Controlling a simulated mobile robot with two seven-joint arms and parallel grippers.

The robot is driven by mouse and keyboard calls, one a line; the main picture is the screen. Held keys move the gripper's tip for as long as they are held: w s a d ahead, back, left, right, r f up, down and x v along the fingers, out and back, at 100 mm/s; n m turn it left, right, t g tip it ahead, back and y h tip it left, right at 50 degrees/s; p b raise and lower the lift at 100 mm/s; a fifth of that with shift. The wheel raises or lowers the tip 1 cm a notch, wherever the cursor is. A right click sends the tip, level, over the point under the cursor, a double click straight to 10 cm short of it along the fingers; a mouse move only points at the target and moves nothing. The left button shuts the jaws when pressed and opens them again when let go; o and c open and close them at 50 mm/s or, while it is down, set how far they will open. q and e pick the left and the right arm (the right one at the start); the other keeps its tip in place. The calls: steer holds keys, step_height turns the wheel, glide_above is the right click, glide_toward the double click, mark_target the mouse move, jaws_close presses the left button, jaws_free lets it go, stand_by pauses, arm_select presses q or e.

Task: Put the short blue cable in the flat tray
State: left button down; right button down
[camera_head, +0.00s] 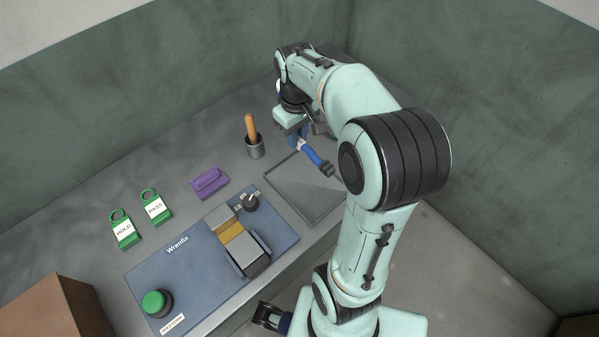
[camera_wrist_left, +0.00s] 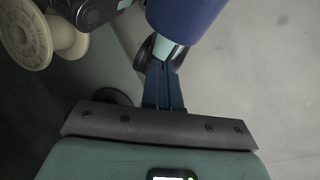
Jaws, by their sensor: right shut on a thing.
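The short blue cable (camera_head: 313,156) has a dark plug at its lower end and a pale band near its top. My right gripper (camera_head: 295,132) is shut on its upper end, and the cable hangs tilted down to the right. The flat tray (camera_head: 290,203) is a grey, shallow, empty-looking tray; my right arm hides its right side. In the picture the cable overlaps the tray's far part; I cannot tell if it touches. My left gripper (camera_wrist_left: 164,75) shows in the left wrist view with its fingers together, away from the cable.
A Wrenfix fixture board (camera_head: 150,272) with a green button lies left of the tray. A cup with a wooden-handled tool (camera_head: 254,147), a purple block (camera_head: 209,182) and green HOLD (camera_head: 123,230) and PASS (camera_head: 155,207) tags stand behind. A brown box (camera_head: 45,310) is front left.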

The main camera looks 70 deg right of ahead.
mark_target(297, 174)
step_height(297, 174, down, 15)
steer(key=b, duration=0.2)
steer(key=shift+r+b, duration=0.2)
steer(key=shift+b, duration=0.15)
steer(key=c, duration=1.4)
jaws_free()
steer(key=shift+f, duration=0.15)
steer(key=o, duration=0.4)
step_height(297, 174, up, 12)
steer(key=p, duration=0.2)
steer(key=shift+r+p, duration=0.2)
steer(key=shift+p, duration=0.1)
